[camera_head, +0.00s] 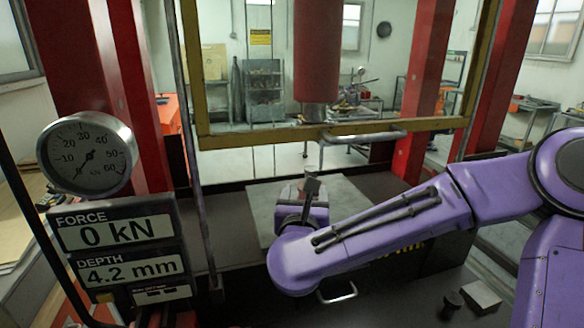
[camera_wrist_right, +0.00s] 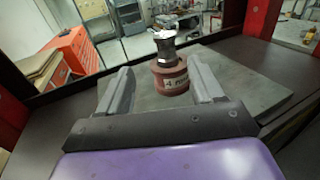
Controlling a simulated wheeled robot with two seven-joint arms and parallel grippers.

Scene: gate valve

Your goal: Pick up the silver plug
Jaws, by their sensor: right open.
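The silver plug (camera_wrist_right: 165,44) stands upright on top of a reddish-brown labelled cylinder (camera_wrist_right: 172,76) in the right wrist view. The cylinder rests on a grey plate (camera_wrist_right: 240,85). My right gripper (camera_wrist_right: 160,82) is open and empty, its two grey fingers apart. The plug and cylinder lie ahead of the fingertips, between their lines and nearer the right finger. In the head view my purple right arm reaches over the plate (camera_head: 262,212), and the gripper (camera_head: 310,188) is largely hidden by its own wrist. My left gripper is not in view.
A red press ram (camera_head: 317,50) hangs above the plate. A yellow frame with a bar handle (camera_head: 362,136) crosses in front. Red posts flank the press. A gauge (camera_head: 87,153) and display (camera_head: 118,235), reading 0 kN and 4.2 mm, stand left. A small block (camera_head: 482,295) lies front right.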

